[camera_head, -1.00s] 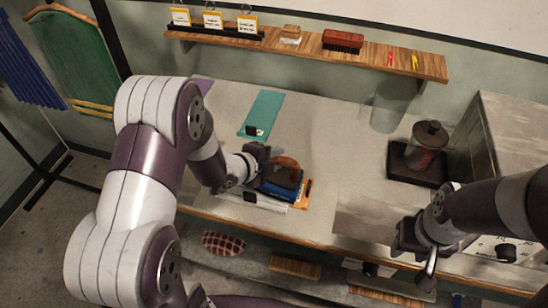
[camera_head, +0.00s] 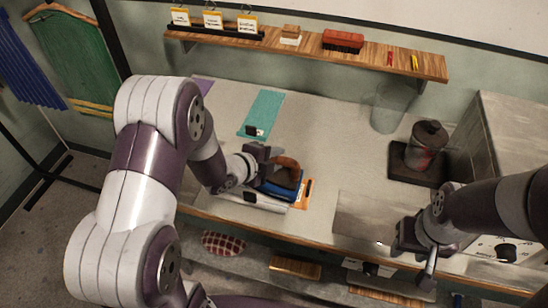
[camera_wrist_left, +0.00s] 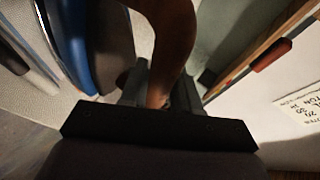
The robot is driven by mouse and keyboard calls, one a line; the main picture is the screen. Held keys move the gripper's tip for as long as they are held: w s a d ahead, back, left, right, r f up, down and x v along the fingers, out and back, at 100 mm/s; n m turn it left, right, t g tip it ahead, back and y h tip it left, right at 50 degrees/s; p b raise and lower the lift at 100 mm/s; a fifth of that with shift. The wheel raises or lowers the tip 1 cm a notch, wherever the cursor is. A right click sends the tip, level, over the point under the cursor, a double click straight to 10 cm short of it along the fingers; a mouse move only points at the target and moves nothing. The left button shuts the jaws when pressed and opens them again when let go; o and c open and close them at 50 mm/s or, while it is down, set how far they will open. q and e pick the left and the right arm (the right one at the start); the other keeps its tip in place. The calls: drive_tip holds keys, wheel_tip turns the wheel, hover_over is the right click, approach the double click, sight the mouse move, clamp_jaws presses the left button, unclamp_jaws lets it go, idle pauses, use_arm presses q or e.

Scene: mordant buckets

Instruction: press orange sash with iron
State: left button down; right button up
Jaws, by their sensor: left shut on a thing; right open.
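The iron (camera_head: 287,180), with a brown handle and a blue body, stands on the work table at the centre of the head view. My left gripper (camera_head: 268,158) is shut on the iron's handle; the brown handle also shows between the jaws in the left wrist view (camera_wrist_left: 165,45). The orange sash (camera_head: 307,192) lies under and beside the iron, with only its right edge showing; the rest is hidden. A white board edge (camera_head: 265,201) shows in front of the iron. My right gripper (camera_head: 418,262) is open and empty over the table's front right.
A teal cloth (camera_head: 264,108) lies behind on the table. A dark canister on a base (camera_head: 427,145) and a clear container (camera_head: 389,106) stand at the back right. A wooden shelf (camera_head: 370,58) runs along the wall.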

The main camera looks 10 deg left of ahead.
idle(0.3)
use_arm(q)
drive_tip(key=shift+r+p, duration=1.95)
drive_tip(key=shift+r, duration=0.65)
